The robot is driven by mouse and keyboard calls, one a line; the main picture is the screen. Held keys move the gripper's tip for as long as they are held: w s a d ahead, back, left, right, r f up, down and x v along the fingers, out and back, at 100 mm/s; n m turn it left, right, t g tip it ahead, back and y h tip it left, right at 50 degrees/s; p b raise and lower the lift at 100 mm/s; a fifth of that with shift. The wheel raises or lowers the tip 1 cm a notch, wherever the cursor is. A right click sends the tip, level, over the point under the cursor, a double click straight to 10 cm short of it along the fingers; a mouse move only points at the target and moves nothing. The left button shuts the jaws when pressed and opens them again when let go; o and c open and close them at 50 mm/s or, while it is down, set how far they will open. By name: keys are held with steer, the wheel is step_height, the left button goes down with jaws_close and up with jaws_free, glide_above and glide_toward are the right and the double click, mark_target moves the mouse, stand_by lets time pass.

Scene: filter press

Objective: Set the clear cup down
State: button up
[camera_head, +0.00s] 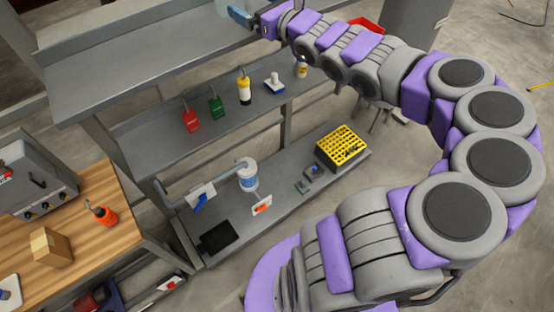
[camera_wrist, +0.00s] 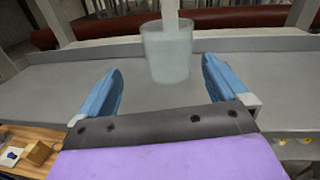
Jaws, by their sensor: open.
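The clear cup (camera_wrist: 166,54) is a pale, see-through tumbler standing upright on the grey top shelf (camera_wrist: 60,85) in the wrist view. A white upright piece (camera_wrist: 170,12) shows at its mouth; I cannot tell whether it is inside or behind the cup. My gripper (camera_wrist: 162,76) is open, its two blue fingers apart on either side, with the cup just ahead of or between their tips. In the head view my gripper (camera_head: 243,16) is at the top edge over the top shelf (camera_head: 130,65), and the cup is barely visible at the frame edge.
A wooden bench (camera_head: 85,238) stands at left. The top shelf beside the cup is clear.

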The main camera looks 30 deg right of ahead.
steer(key=s+a+r+n+g+y, duration=0.1)
steer(key=s+a+n+g+y, duration=0.15)
steer(key=a+n, duration=0.45)
steer(key=s+a+r+n+g+y, duration=0.1)
steer(key=s+a+n+y, duration=0.2)
steer(key=a, duration=0.6)
steer(key=s+a+r+n+g+y, duration=0.1)
steer(key=a+n+g+y, duration=0.15)
steer(key=a+n, duration=0.55)
steer(key=s+a+f+n+g, duration=0.6)
steer(key=s+a+f+n, duration=0.1)
steer(key=s+a, duration=0.35)
steer(key=s+d+f+n+g+h, duration=0.1)
steer(key=s+f+n+g+h, duration=0.35)
steer(key=s+f, duration=0.55)
steer(key=s+d+f+n+g+h, duration=0.3)
steer(key=s+d+h, duration=0.3)
steer(key=s+d, duration=0.5)
steer(key=d+f+n, duration=0.1)
steer(key=d, duration=0.2)
steer(key=shift+s, duration=0.2)
steer(key=shift+a, duration=0.15)
